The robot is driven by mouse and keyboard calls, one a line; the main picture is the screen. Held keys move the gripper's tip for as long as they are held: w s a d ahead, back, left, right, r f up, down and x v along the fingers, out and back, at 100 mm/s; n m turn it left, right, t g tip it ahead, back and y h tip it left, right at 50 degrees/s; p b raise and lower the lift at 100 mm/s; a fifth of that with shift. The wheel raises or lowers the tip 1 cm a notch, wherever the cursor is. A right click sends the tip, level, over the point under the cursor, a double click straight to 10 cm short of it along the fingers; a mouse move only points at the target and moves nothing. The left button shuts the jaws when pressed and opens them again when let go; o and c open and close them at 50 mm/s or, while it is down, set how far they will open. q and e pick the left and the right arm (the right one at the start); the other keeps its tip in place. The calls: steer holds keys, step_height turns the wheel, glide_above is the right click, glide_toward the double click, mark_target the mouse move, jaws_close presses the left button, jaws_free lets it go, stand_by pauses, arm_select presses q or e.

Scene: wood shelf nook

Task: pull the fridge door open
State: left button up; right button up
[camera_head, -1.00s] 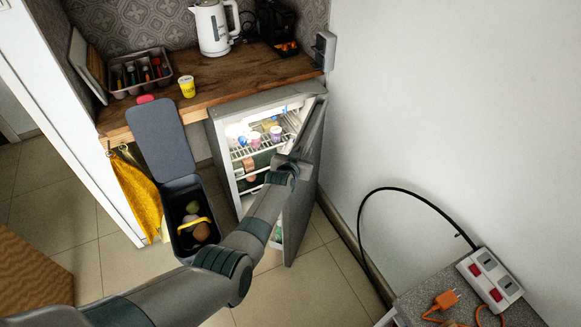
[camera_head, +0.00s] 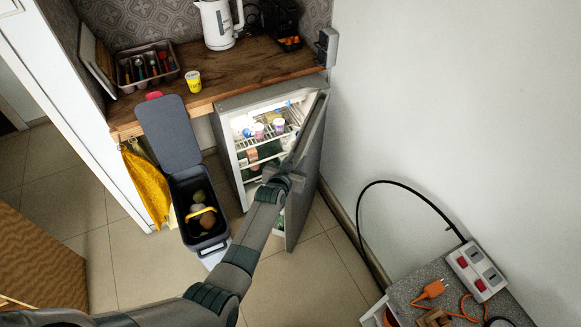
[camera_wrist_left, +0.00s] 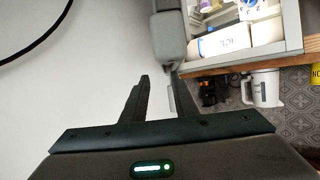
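The small grey fridge (camera_head: 229,150) stands under the wooden counter, its lit inside showing shelves with tubs and packs. Its door (camera_head: 309,170) stands wide open, swung out toward the right wall. My left gripper (camera_head: 287,170) is at the inner side of the door, near its free edge. In the left wrist view the two fingers of the left gripper (camera_wrist_left: 160,98) stand apart with a gap between them. The door (camera_wrist_left: 165,35) shows edge-on just beyond the fingers; I cannot tell whether they touch it. My right gripper is not in view.
An open grey bin (camera_head: 190,240) with its lid up stands left of the fridge. A yellow cloth (camera_head: 146,190) hangs beside it. The white wall (camera_head: 450,100) is close on the right. A grey surface with a power strip (camera_head: 478,270) is at the lower right.

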arm_select(q)
steer(key=v, duration=0.6)
steer(key=shift+s, duration=0.1)
